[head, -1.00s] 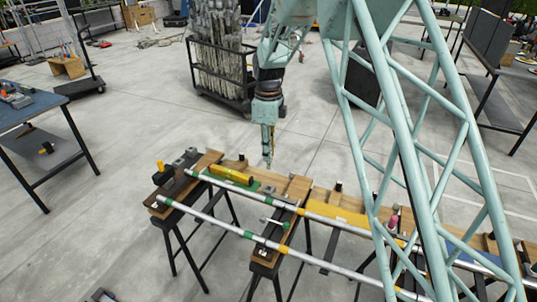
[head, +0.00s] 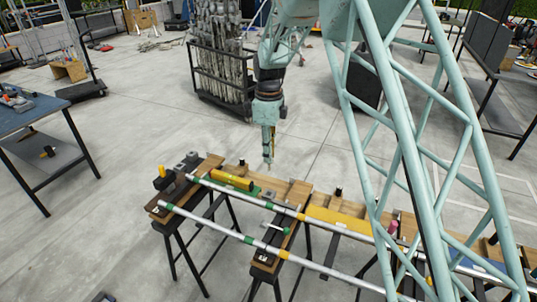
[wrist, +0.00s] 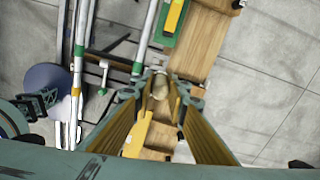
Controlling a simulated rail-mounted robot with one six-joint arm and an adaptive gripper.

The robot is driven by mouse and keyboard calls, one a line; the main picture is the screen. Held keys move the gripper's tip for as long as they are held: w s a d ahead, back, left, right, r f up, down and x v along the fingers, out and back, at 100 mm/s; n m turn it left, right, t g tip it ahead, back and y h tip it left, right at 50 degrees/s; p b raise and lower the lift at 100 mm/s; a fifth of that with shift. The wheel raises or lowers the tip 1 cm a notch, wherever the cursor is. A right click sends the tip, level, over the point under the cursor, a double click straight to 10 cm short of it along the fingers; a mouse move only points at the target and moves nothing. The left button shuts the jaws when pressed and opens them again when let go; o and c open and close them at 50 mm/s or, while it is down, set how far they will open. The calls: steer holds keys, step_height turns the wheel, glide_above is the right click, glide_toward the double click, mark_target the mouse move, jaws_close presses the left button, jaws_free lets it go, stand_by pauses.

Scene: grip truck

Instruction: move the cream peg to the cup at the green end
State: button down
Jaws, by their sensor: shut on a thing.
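My gripper (head: 267,160) hangs above the long plank bench near its green end. In the wrist view my gripper (wrist: 162,90) is closed on the cream peg (wrist: 160,88), which shows as a rounded tip between the fingers. The peg is too small to make out in the head view. The green pad (head: 268,190) lies on the plank, and part of it shows in the wrist view (wrist: 169,40). A small dark cup-like piece (head: 242,162) stands at the plank's back edge near the green pad. Whether it is hollow cannot be told.
A yellow bar (head: 232,182) lies by the green pad. A yellow strip (head: 338,218) lies farther right, with another dark upright piece (head: 338,191) behind it. Long metal pipes (head: 240,238) run along the bench front. Open floor lies behind the bench.

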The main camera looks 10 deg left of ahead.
steer(key=shift+d, duration=0.1)
steer(key=shift+d+n, duration=0.3)
steer(key=shift+d, duration=0.25)
steer(key=s+d+f+n, duration=0.1)
steer(key=s+d+n, duration=0.2)
steer(key=d+n, duration=0.3)
steer(key=s+d+f+n, duration=0.1)
steer(key=s+d+n, duration=0.2)
steer(key=d, duration=1.3)
steer(key=s+d+f+n, duration=0.2)
steer(key=s+d+n, duration=0.1)
steer(key=d+n, duration=0.6)
steer(key=shift+s+d+n, duration=0.25)
steer(key=shift+d+n, duration=0.05)
steer(key=shift+d, duration=0.9)
steer(key=shift+a+f, duration=0.1)
steer(key=shift+a, duration=0.05)
